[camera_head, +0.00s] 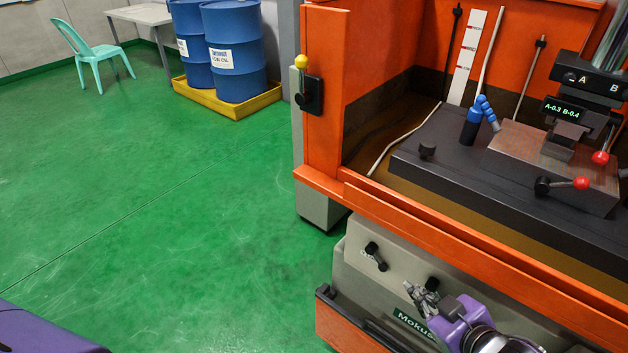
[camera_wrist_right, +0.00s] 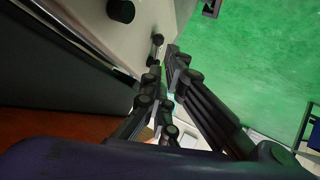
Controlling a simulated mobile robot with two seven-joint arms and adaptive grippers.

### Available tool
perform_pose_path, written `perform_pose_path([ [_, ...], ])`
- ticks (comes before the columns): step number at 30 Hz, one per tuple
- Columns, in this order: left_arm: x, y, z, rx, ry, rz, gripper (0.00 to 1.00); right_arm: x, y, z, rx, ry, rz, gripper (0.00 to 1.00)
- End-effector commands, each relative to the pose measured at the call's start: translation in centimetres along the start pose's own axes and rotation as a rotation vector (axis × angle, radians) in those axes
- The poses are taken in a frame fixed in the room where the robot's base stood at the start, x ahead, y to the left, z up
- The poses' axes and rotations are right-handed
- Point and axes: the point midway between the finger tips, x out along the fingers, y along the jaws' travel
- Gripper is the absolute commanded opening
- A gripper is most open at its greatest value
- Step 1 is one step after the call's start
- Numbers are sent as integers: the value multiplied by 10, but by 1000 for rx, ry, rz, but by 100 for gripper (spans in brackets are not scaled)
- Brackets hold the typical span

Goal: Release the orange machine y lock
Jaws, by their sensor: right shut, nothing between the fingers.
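The orange machine (camera_head: 440,225) stands at the right in the head view, with a grey lower front. Two small black levers show on that front: a left lever (camera_head: 375,256) and a right lever (camera_head: 432,284). I cannot read which is the y lock. My right gripper (camera_head: 413,290) is shut and empty, close in front of the panel beside the right lever; contact cannot be told. In the right wrist view the fingers (camera_wrist_right: 166,60) point toward a small black lever (camera_wrist_right: 157,40), with another black knob (camera_wrist_right: 120,10) farther left. My left gripper is not in view.
A black rail (camera_head: 365,318) runs along the front below the levers. Above, the orange ledge (camera_head: 450,235) juts out. A red-tipped lever (camera_head: 580,183) and display (camera_head: 563,109) are inside the machine. Blue drums (camera_head: 235,60) stand far back; the green floor (camera_head: 170,200) is clear.

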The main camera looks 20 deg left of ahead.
Motion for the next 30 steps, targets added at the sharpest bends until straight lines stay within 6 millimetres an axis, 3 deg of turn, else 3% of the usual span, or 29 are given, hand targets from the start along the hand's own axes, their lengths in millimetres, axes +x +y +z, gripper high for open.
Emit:
perform_pose_path([
  [11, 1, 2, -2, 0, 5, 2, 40, 0, -1, 3, 15, -14, -3, 0],
  [16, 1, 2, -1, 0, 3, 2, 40, 10, -1, 3, 16, -12, -4, 0],
  [30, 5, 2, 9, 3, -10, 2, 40, 103, -2, 5, 16, -14, -4, 0],
])
